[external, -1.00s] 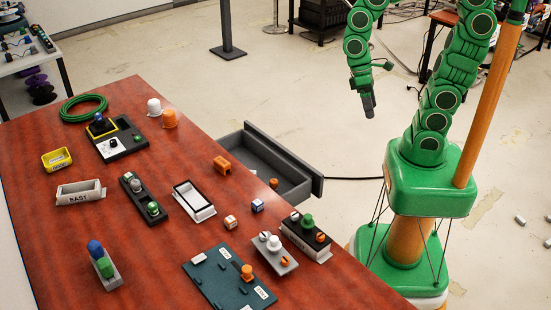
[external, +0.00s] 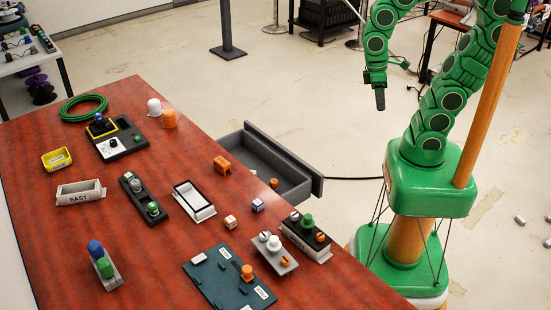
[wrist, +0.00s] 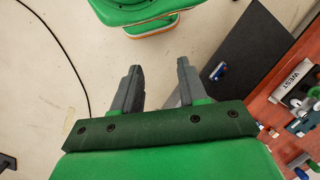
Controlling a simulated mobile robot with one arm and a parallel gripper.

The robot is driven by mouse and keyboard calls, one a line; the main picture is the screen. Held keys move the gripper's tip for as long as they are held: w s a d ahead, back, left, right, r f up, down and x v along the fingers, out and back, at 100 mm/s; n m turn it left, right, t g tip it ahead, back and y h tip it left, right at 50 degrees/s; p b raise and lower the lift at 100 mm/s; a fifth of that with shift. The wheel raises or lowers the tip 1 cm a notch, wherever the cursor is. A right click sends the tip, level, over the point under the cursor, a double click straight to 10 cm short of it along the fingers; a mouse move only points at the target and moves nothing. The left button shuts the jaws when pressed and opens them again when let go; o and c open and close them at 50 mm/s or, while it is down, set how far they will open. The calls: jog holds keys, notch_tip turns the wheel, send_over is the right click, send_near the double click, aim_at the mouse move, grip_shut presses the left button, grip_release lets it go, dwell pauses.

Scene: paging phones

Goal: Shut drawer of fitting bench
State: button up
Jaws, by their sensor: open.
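The fitting bench (external: 150,240) has a red-brown wood top. Its dark grey drawer (external: 262,168) is pulled out from the bench's right side, with its front panel (external: 298,172) standing away from the bench edge.
On the bench top stand an orange block (external: 222,166), a white-rimmed tray (external: 207,213), a dark green plate (external: 215,285) and a green cable coil (external: 84,106). A black cable (external: 352,178) runs over the floor. The floor between drawer front and my base is mostly clear.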

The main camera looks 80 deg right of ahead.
jog(key=w, duration=0.1)
jog(key=w+f+m+y, duration=0.1)
jog(key=w+a, duration=0.1)
jog(key=shift+w+f+g+y, duration=0.1)
jog(key=shift+f+g+y, duration=0.25)
jog(key=shift+g+y, duration=0.05)
grip_shut()
jog(key=w+d+f+m+t+y, duration=0.25)
jog(key=w+f+m+y, duration=0.25)
jog(key=w, duration=0.3)
jog(key=w+d+f+m+t+y, duration=0.1)
jog(key=w+d+f+m+y, duration=0.35)
jog(key=w, duration=0.25)
jog(key=w+d+f+m+t+h, duration=0.1)
jog(key=d+f+m+t, duration=1)
jog(key=d+f+m, duration=0.65)
jog(key=w+a+f+n, duration=0.1)
jog(key=w+a+f, duration=0.2)
jog(key=w+a, duration=0.4)
jog(key=shift+w+n, duration=0.4)
jog(key=shift+w, duration=1.15)
